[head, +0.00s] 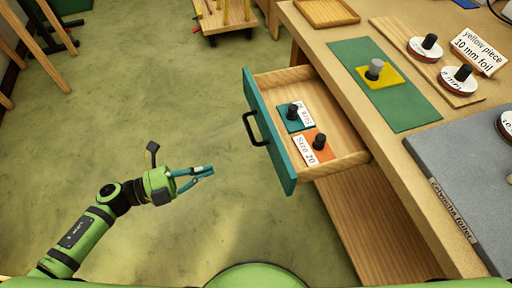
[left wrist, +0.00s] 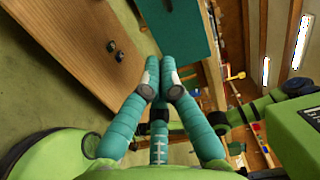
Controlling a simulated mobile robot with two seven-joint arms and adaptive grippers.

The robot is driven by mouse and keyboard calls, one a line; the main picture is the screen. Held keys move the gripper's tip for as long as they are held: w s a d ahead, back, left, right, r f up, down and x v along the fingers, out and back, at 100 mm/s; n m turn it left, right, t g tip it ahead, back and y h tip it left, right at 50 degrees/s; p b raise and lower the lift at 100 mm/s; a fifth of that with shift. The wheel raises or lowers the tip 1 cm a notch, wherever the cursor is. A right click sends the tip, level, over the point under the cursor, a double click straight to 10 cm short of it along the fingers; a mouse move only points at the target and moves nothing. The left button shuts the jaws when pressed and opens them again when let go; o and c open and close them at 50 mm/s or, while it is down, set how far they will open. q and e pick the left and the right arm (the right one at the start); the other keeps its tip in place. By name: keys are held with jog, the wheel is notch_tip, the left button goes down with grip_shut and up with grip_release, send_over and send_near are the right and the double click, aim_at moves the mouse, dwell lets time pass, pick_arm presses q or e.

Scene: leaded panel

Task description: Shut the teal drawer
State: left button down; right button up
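The teal drawer (head: 270,137) stands pulled out from the wooden bench, its teal front facing left with a black bar handle (head: 253,129). Inside lie a teal piece (head: 291,124) and an orange piece (head: 323,151), each with a black knob and a white label. My left gripper (head: 213,171) is left of and nearer than the drawer front, apart from it, with nothing between its fingers. Its teal fingertips come together in the left wrist view (left wrist: 161,72). A teal panel (left wrist: 182,25) beyond them there looks like the drawer front. My right gripper is not in view.
The bench top (head: 385,150) holds a green mat (head: 405,112) with a yellow piece, a board (head: 400,45) with weights, and a grey slab (head: 465,165). A wooden cart (head: 225,20) stands at the back. The green floor (head: 150,100) left of the drawer is clear.

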aim_at(341, 140)
pick_arm(q)
jog(key=shift+m+g, duration=0.4)
jog(key=shift+m, duration=0.2)
jog(key=p+x, duration=0.1)
jog(key=x, duration=0.3)
jog(key=s+r+p+x, duration=0.1)
jog(key=x, duration=0.3)
jog(key=p+x, duration=0.1)
jog(key=x, duration=0.4)
jog(key=shift+s+d+r, duration=0.1)
jog(key=shift+d+r, duration=0.1)
jog(key=shift+d, duration=0.15)
jog(key=shift+d+f, duration=0.1)
jog(key=shift+d, duration=0.35)
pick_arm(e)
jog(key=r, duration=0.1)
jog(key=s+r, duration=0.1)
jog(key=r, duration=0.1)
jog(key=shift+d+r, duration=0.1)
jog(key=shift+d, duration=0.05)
pick_arm(q)
jog(key=shift+d, duration=0.1)
